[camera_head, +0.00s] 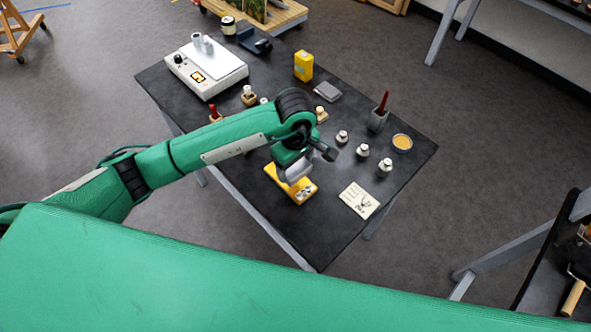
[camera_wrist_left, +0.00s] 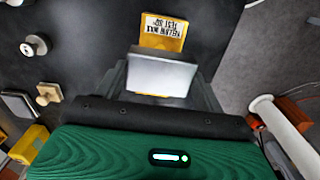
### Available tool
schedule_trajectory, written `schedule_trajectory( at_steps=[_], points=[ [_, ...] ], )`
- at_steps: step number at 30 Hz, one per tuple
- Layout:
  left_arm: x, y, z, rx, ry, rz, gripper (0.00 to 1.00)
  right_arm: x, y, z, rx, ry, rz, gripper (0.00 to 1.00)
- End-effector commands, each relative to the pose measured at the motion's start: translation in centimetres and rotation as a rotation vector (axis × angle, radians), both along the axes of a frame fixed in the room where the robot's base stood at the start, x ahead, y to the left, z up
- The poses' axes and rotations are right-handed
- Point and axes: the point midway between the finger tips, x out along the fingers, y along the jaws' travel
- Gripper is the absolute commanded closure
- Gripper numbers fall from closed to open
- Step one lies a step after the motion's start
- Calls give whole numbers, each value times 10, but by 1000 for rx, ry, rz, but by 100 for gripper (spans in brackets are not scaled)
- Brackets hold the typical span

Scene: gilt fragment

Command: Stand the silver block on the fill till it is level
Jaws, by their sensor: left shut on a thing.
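My left gripper (camera_head: 297,174) is shut on the silver block (camera_wrist_left: 160,76), a smooth pale-grey block that fills the space between the fingers in the left wrist view. In the head view the gripper is over a yellow mould (camera_head: 273,173) near the table's front edge. Pale grey material (camera_head: 306,191) shows at the mould's right end, perhaps the fill. In the left wrist view the mould's labelled end (camera_wrist_left: 163,30) sticks out beyond the block. The block hides most of the mould, and I cannot tell whether they touch. My right gripper is out of view.
The dark table (camera_head: 400,172) also holds a white scale (camera_head: 205,70), a yellow bottle (camera_head: 303,66), several small knobbed weights (camera_head: 385,165), a round amber dish (camera_head: 402,142), a holder with a red tool (camera_head: 379,118) and a printed card (camera_head: 359,200). Bare table lies around the card.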

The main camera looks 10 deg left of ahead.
Motion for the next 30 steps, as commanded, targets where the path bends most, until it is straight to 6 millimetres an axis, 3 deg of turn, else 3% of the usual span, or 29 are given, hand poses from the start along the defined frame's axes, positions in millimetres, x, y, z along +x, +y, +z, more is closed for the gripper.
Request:
schedule_trajectory(
  at_steps=[7,14,25,26,28,30],
  points=[
    [0,0,-18,-1,2,0,61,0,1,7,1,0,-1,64],
    [0,0,-49,-1,0,1,61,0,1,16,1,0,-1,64],
    [1,0,-55,-2,-2,0,61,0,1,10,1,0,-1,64],
    [1,0,-54,-1,-2,0,26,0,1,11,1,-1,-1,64],
    [1,0,-53,-1,-2,0,12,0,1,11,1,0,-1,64],
    [1,0,-53,-1,-2,0,8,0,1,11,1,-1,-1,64]
  ],
)
